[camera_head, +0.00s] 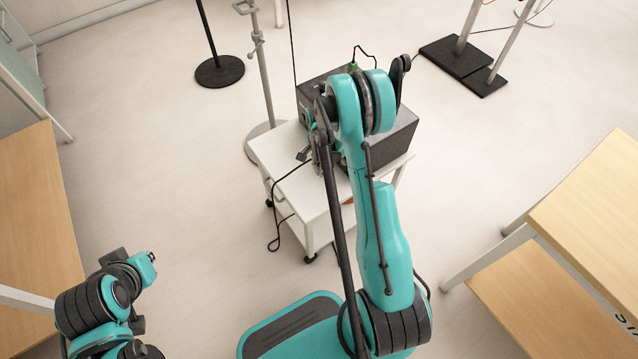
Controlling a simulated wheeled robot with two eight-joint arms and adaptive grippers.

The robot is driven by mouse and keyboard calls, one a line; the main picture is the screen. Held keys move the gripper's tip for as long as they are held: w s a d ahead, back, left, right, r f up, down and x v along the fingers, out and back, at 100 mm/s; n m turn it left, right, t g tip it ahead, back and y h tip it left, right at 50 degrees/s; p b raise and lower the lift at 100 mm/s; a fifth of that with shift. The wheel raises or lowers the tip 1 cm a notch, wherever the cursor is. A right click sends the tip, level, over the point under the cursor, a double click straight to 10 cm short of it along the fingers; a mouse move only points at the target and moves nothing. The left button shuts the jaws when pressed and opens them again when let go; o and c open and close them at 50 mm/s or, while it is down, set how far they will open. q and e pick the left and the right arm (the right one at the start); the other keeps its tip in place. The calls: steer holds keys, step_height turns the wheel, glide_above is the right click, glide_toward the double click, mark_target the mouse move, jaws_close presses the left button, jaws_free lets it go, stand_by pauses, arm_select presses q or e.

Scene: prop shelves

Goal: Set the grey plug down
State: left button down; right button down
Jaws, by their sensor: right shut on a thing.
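My right arm reaches up from the bottom and bends over a white cart (262,150). My right gripper (309,150), small and dark, is low over the cart's top, left of the arm, partly hidden by my own arm links. It is shut on the grey plug (303,154), which shows only as a small dark piece at the fingers. Whether the plug touches the cart top I cannot tell. My left arm is folded at bottom left, and its gripper does not show.
A black box (392,140) stands on the cart behind my right arm, with a green connector (352,67) on top. A grey pole stand is close behind the cart. Wooden tables (590,200) flank both sides. The cart top's left part is clear.

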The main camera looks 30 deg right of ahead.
step_height(320, 180, down, 8)
steer(key=b, duration=0.2)
steer(key=shift+r+b, duration=0.25)
steer(key=shift+b, duration=0.15)
steer(key=shift+r, duration=0.1)
steer(key=c, duration=1.3)
jaws_free()
steer(key=shift+c, duration=0.2)
